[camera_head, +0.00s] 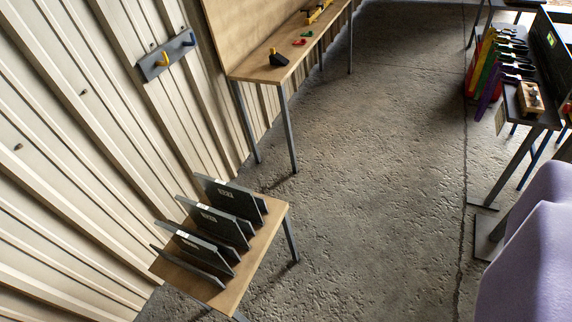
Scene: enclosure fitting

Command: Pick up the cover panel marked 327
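Several dark flat panels stand on edge in a row on a small wooden table in the lower left. The rear panel (231,189) and the one in front of it (215,220) carry small pale markings near their top edges. Another marked panel (196,241) stands nearer, and a plain-looking one (187,266) is nearest. The markings are too small to read, so I cannot tell which panel is 327. The panels partly hide one another. My gripper is not in view.
The small wooden table (272,222) stands beside a corrugated wall (70,150). A wooden bench (260,72) with small tools stands behind it. A dark bench (512,100) with colourful handled tools is at right. A smooth lavender shape (530,250) fills the lower right. The concrete floor (385,150) between is clear.

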